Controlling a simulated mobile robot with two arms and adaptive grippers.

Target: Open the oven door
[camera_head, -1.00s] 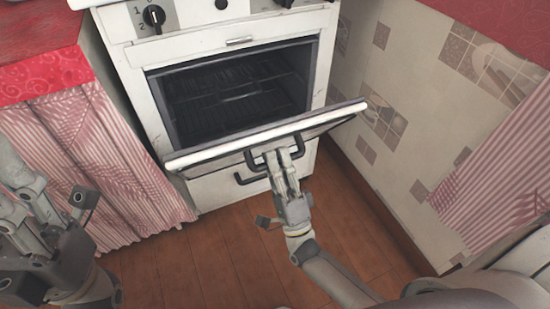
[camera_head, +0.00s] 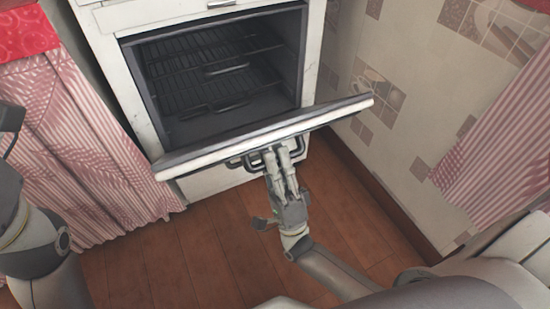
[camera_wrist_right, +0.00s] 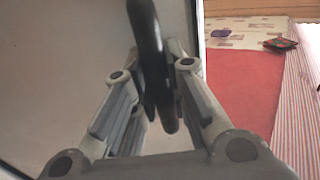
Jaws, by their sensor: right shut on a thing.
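The white oven (camera_head: 135,95) stands ahead of me, with its dark cavity and wire racks (camera_head: 215,70) in view. Its door (camera_head: 330,117) is tilted partly open, hinged at the bottom, with its top edge toward me. My right gripper (camera_head: 275,154) is at the outer side of the door, shut on the dark door handle (camera_head: 240,160). In the right wrist view the handle (camera_wrist_right: 148,40) runs between the fingers of the right gripper (camera_wrist_right: 155,95). My left arm shows at the left edge, but its gripper is out of the picture.
Red-striped curtains (camera_head: 85,140) hang under the counter left of the oven. A tiled wall (camera_head: 400,60) with another striped curtain (camera_head: 490,130) is close on the right. The wooden floor (camera_head: 180,260) in front is clear.

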